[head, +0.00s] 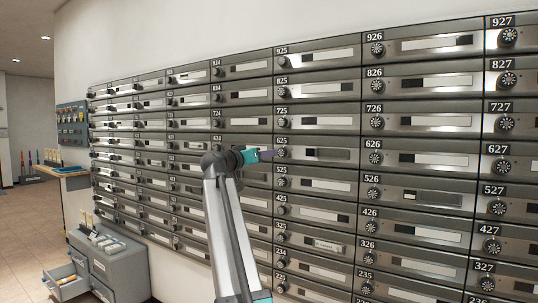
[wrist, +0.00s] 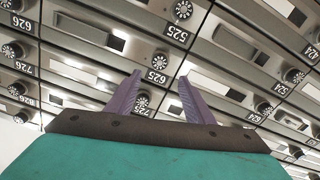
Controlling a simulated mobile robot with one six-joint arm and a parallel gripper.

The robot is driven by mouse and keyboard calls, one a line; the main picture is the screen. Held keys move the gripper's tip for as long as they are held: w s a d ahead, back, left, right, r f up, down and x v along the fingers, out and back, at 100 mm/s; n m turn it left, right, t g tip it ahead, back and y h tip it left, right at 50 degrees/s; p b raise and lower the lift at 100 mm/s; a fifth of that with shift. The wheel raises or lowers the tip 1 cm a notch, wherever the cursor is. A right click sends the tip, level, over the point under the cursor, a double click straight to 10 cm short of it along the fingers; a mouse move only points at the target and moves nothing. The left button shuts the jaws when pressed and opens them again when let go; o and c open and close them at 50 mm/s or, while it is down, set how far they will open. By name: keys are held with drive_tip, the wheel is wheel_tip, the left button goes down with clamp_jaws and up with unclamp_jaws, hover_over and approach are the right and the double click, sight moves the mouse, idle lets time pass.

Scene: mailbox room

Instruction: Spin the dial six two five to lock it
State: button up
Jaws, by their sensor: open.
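The mailbox door marked 625 (head: 330,154) is in the middle of the wall in the head view, and its window strip looks darker than most of its neighbours'. The dial's reading is too small to make out.
Similar numbered doors with dials surround it, including 725 (head: 322,121) above and 525 (head: 325,185) below. A grey cabinet with an open drawer (head: 66,284) stands at the lower left. Tiled floor (head: 25,235) is free at the far left.

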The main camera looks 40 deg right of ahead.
drive_tip(key=v, duration=0.3)
drive_tip(key=shift+s+a, duration=0.1)
drive_tip(key=shift+a, duration=0.2)
idle(0.3)
